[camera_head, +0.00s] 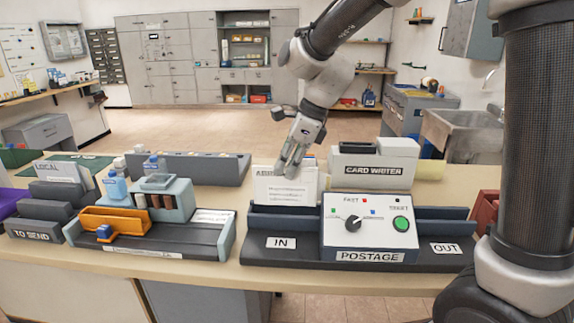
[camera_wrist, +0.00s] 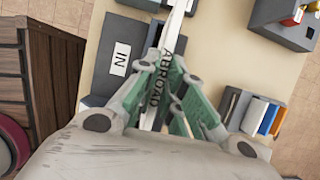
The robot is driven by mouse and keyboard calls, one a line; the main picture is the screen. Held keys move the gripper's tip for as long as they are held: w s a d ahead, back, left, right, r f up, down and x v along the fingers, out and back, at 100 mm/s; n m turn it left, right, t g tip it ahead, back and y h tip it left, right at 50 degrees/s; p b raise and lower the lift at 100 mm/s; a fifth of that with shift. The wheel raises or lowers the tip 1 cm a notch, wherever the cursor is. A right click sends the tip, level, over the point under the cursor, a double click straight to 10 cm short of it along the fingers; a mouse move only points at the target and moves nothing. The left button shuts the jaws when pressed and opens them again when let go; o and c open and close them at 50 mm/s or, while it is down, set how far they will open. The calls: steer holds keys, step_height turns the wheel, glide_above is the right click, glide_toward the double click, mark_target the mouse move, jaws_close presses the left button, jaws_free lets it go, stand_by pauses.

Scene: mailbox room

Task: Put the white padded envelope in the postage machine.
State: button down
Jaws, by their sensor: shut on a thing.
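The white padded envelope (camera_head: 287,189) is upright in my gripper (camera_head: 289,168), which is shut on its upper part. It is marked ABROAD, and the wrist view shows it nearly edge-on (camera_wrist: 174,35) between the fingers of my gripper (camera_wrist: 168,72). The postage machine (camera_head: 371,225) stands on the table, with an IN side at left, an OUT side at right, a dial and a green button. The envelope is at the IN side (camera_head: 281,222). Its lower edge is hidden behind the blue wall there, so I cannot tell how deep it sits.
A card writer (camera_head: 373,170) stands behind the machine. Left of it is a dark station with an orange tray (camera_head: 115,220) and bottles. A TO SEND rack (camera_head: 40,222) with upright mail is at far left. The table's front edge is clear.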

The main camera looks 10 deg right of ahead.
steer(key=shift+f, duration=0.1)
steer(key=shift+f, duration=1.4)
steer(key=shift+f, duration=1.45)
steer(key=c, duration=1.5)
jaws_free()
steer(key=shift+o, duration=0.2)
steer(key=shift+r, duration=3.5)
